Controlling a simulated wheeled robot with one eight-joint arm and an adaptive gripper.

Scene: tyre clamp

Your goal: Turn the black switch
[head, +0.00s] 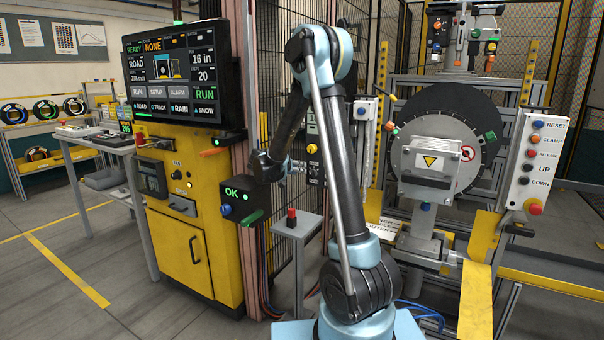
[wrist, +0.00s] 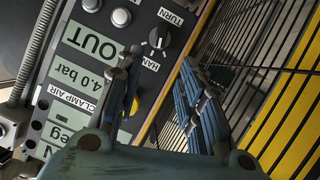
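The black switch (wrist: 158,38) is a round knob with a light pointer mark, on a dark control panel in the wrist view. The words TURN and HAN are printed near it, rotated. My gripper (wrist: 160,62) is open, with its two fingers apart and nothing between them. The fingertips lie just below the switch in the picture, one to each side; I cannot tell how far they are from the panel.
In the wrist view, two pale round buttons (wrist: 121,17) sit beside the switch, and a yellow part (wrist: 134,106) shows behind one finger. A wire mesh fence (wrist: 262,60) runs along the right. In the head view, an OK box (head: 240,197) and a red-button pedestal (head: 292,222) stand near the arm.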

